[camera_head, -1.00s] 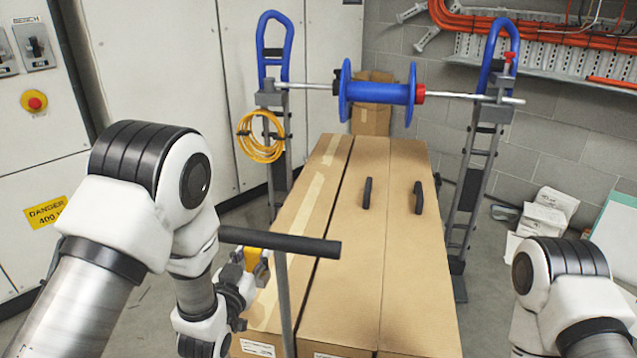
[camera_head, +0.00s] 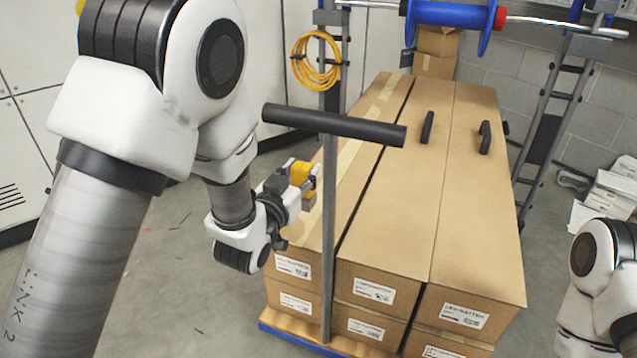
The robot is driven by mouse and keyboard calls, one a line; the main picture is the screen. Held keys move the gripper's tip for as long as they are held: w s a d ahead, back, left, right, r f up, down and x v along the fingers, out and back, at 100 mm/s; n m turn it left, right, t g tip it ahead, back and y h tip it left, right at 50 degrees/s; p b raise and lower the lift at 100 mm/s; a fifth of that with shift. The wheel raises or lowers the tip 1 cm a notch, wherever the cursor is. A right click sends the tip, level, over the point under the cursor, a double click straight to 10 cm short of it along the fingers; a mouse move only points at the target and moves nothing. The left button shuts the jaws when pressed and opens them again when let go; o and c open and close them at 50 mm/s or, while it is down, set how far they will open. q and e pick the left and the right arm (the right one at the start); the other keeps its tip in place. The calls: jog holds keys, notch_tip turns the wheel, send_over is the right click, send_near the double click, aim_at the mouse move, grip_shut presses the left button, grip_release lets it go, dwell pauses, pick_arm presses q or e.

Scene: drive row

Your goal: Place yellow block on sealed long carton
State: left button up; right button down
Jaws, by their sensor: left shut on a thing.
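A yellow block (camera_head: 299,172) is held in the jaws of my left gripper (camera_head: 308,186), which is shut on it. Part of the block is hidden by the fingers. In the picture, gripper and block lie at the left edge of the left long carton (camera_head: 350,165), which has pale tape along its top. I cannot tell how high they are above its top. No block shows on that carton. My right arm shows at the lower right, but its gripper is out of view.
Two more long cartons, with black handles (camera_head: 428,127) (camera_head: 486,138), lie to the right. A grey post with a black crossbar (camera_head: 335,125) stands in front. A blue reel (camera_head: 450,13) hangs on a bar at the back. Bare floor (camera_head: 160,290) lies left.

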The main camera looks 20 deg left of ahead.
pick_arm(q)
notch_tip(320, 180, down, 5)
jog(key=shift+f+b, duration=0.1)
jog(key=shift+b, duration=1)
jog(key=o, duration=1.3)
jog(key=shift+c, duration=0.2)
